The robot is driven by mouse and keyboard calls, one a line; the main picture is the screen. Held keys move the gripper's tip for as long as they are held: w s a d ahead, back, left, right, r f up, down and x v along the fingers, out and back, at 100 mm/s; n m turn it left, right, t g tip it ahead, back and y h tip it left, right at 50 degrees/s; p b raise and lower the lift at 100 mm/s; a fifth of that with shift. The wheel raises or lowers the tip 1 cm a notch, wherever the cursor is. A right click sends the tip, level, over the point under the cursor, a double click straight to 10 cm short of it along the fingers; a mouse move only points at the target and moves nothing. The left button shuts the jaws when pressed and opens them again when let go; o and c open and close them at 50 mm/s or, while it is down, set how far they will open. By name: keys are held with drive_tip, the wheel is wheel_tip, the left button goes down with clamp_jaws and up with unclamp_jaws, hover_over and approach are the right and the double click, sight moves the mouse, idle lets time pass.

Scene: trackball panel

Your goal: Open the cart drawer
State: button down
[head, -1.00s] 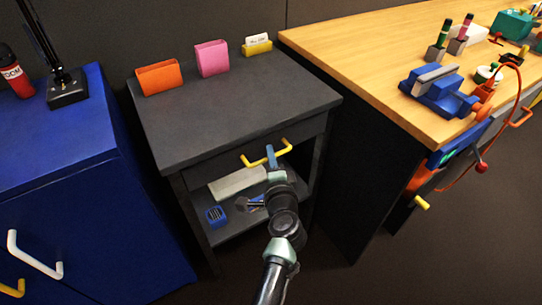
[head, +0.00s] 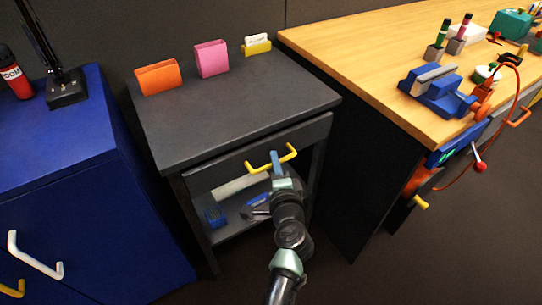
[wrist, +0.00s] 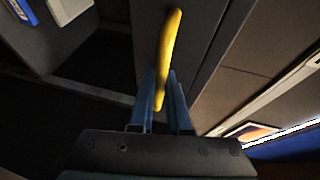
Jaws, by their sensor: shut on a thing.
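The dark grey cart (head: 235,105) stands between the blue cabinet and the wooden bench. Its drawer (head: 225,168) is below the top, and the drawer front stands out a little from the cart body. A yellow bar handle (head: 290,153) is on the drawer front. My gripper (head: 276,160) is shut on the handle's bar. In the wrist view the yellow handle (wrist: 170,50) runs between the two blue fingers of my gripper (wrist: 161,95). The drawer's inside is mostly hidden from the head camera.
An orange holder (head: 158,78), a pink holder (head: 212,58) and a yellow card holder (head: 256,46) stand on the cart top. The open shelf below holds a blue item (head: 215,217). The blue cabinet (head: 75,150) is close on the left, the wooden bench (head: 375,60) on the right.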

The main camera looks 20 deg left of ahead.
drive_tip(key=s+d+b, duration=0.1)
drive_tip(key=s+d, duration=1.3)
drive_tip(key=d, duration=0.4)
drive_tip(key=shift+b, duration=0.35)
drive_tip(key=c, duration=1.2)
unclamp_jaws()
drive_tip(key=shift+o, duration=0.2)
drive_tip(key=p+v, duration=0.1)
drive_tip(key=v, duration=1.2)
drive_tip(key=shift+r, duration=0.1)
